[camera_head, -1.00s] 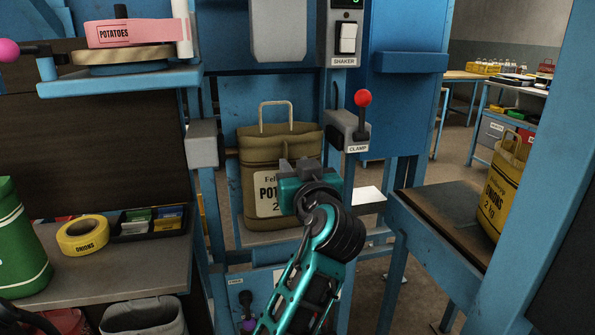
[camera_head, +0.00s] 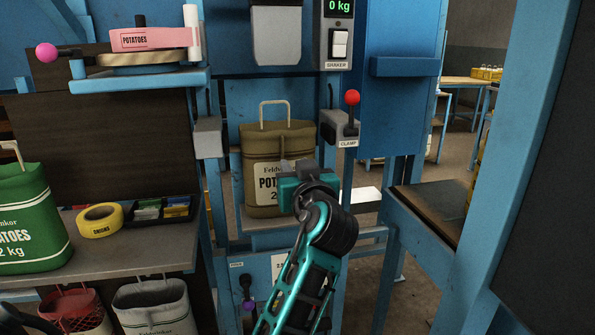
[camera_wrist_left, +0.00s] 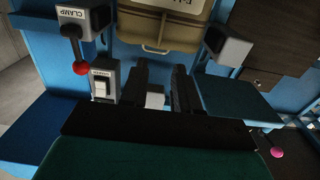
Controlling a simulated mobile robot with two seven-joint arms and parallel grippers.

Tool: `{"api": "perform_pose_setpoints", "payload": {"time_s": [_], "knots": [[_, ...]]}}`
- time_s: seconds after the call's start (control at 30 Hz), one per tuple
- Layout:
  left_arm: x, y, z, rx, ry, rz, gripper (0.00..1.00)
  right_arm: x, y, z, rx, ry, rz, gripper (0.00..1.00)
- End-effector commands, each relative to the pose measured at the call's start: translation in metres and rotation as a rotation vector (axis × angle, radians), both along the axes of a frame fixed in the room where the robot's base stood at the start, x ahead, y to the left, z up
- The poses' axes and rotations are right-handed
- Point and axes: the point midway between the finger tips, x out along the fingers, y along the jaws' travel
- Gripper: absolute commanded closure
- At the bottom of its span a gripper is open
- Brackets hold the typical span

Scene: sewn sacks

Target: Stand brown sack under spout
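The brown sack (camera_head: 265,138) stands upright on a small blue platform (camera_head: 262,236), its handle up and its label facing me. The grey spout (camera_head: 276,35) hangs above it, with a gap between. My left gripper (camera_head: 297,168) is in front of the sack and hides part of its label. In the left wrist view, its two fingers (camera_wrist_left: 161,92) are apart with nothing held between them. There the sack (camera_wrist_left: 160,25) shows upside down beyond the fingertips; I see no contact.
Grey clamp blocks (camera_head: 208,138) flank the sack; the clamp lever (camera_head: 351,112) has a red knob. A green sack (camera_head: 30,215) and yellow tape (camera_head: 100,220) are on the left bench. A blue post (camera_head: 515,160) stands at right. The display (camera_head: 339,7) reads 0 kg.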

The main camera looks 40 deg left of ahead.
Motion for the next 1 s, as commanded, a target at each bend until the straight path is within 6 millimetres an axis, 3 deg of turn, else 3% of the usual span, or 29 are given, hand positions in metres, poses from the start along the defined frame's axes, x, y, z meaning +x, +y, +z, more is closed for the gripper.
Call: {"api": "perform_pose_setpoints", "payload": {"time_s": [0.37,0.47,0.57,0.67,0.73,0.9,1.0], "knots": [[0.001,0.002,0.0,0.001,0.002,-0.001,0.69,0.001,0.0,0.001,0.003,-0.002,-0.003,0.62],[0.002,-0.002,-0.013,0.008,0.032,-0.031,0.69,0.003,0.0,0.002,0.002,-0.008,-0.003,0.62],[0.005,-0.017,-0.051,0.027,0.12,-0.134,0.69,0.005,0.0,0.003,0.002,-0.012,-0.003,0.62],[0.0,-0.044,-0.115,0.043,0.253,-0.308,0.69,0.007,0.0,0.004,0.002,-0.015,-0.003,0.62],[-0.014,-0.068,-0.165,0.043,0.346,-0.453,0.69,0.007,0.0,0.005,0.002,-0.016,-0.003,0.62],[-0.08,-0.127,-0.268,-0.017,0.507,-0.773,0.69,0.006,0.0,0.005,0.002,-0.015,-0.003,0.62],[-0.125,-0.154,-0.307,-0.079,0.557,-0.908,0.69,0.006,0.0,0.004,0.002,-0.015,-0.003,0.62]]}}
